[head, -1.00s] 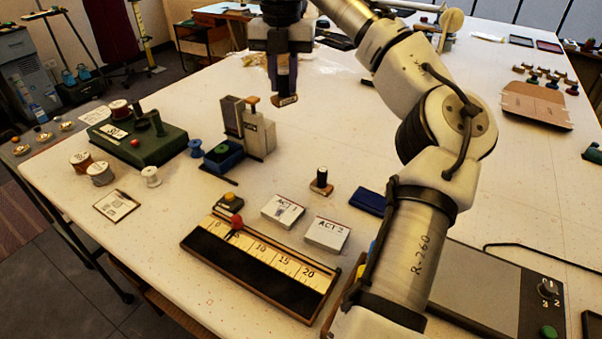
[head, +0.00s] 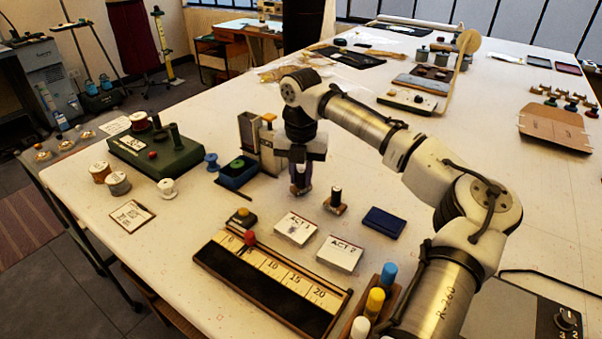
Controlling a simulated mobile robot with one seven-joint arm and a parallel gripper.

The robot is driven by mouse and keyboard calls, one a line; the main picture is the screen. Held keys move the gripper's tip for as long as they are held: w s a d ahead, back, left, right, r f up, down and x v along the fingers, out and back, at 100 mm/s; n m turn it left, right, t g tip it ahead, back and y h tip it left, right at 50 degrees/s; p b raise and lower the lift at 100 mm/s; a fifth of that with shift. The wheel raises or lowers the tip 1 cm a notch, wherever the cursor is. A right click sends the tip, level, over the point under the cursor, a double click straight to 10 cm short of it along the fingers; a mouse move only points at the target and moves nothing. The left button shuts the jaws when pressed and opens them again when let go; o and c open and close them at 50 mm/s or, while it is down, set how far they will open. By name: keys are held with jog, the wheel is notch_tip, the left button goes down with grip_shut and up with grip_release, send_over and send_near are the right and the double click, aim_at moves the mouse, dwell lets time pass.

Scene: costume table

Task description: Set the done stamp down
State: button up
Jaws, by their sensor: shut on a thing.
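My gripper (head: 300,178) is shut on a stamp (head: 300,189), taken to be the done stamp. It points down, and the stamp looks upright with its base at or just above the white table (head: 180,262); I cannot tell whether it touches. The fingers hide most of the stamp's handle, and its label cannot be read. A second stamp (head: 336,198) with a dark handle and wooden base stands just to the right.
A grey dispenser (head: 268,155) and a blue bin (head: 238,174) stand close left of my gripper. In front are two white card stacks, ACT 1 (head: 296,228) and ACT 2 (head: 340,253), and a ruler tray (head: 270,285). A dark blue pad (head: 384,222) lies to the right.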

aim_at(301, 171)
jog(key=shift+f, duration=0.35)
jog(key=shift+f, duration=0.1)
jog(key=o, duration=0.8)
notch_tip(301, 171, up, 12)
jog(key=b, duration=0.1)
jog(key=shift+s, duration=0.1)
